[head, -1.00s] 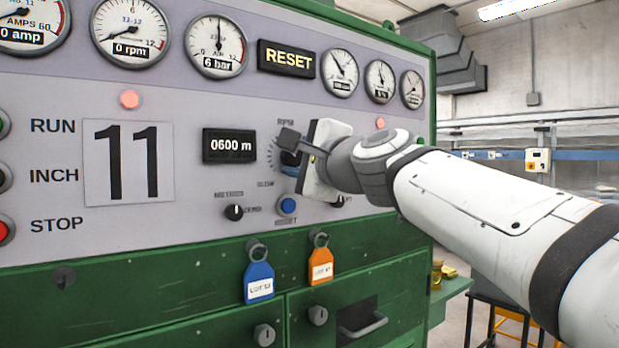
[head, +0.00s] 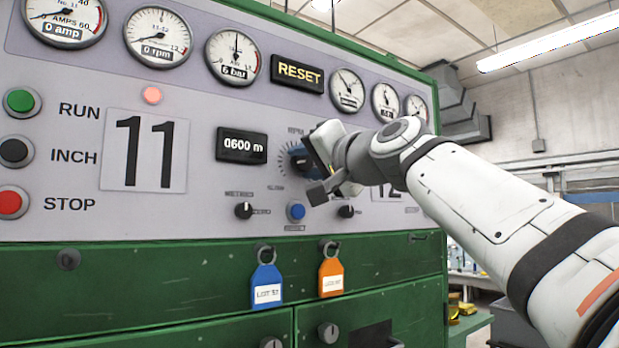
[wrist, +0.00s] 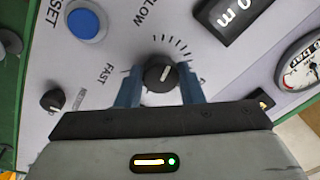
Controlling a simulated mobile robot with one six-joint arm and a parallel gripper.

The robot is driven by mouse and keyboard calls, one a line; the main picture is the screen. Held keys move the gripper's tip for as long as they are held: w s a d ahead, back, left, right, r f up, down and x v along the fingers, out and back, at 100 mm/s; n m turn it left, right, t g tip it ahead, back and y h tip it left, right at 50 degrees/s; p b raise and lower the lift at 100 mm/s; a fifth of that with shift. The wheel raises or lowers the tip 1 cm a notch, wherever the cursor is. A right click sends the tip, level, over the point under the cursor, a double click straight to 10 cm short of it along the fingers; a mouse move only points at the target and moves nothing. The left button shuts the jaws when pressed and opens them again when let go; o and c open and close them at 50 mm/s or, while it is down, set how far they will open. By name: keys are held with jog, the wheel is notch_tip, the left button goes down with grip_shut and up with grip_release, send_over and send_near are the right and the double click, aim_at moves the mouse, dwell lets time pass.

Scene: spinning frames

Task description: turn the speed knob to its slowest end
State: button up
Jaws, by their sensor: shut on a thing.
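The speed knob (wrist: 160,72) is a round dark knob with a white pointer mark, under the RPM label on the panel. In the wrist view its mark points up and slightly right, toward the dial ticks; SLOW lettering lies to the upper left and FAST to the left. My gripper (wrist: 160,82) has its two blue fingers on either side of the knob, shut on it. In the head view my gripper (head: 303,162) is at the panel, and its body hides much of the knob and the dial's right side.
A blue reset button (head: 296,211) and small selector knobs (head: 243,210) (head: 346,211) sit just below. A 0600 m display (head: 241,145) is to the left. Blue (head: 266,287) and orange (head: 331,272) tags hang from the green cabinet (head: 150,290) below.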

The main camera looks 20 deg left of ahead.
jog(key=n+b, duration=0.2)
jog(key=n, duration=0.4)
jog(key=shift+f+g, duration=0.1)
jog(key=shift+g, duration=0.3)
jog(key=shift+n, duration=0.4)
jog(key=o, duration=1)
jog(key=shift+c, duration=0.2)
jog(key=shift+d, duration=0.1)
jog(key=b+v, duration=0.2)
jog(key=v, duration=0.5)
jog(key=shift+d, duration=0.3)
jog(key=shift+s, duration=0.15)
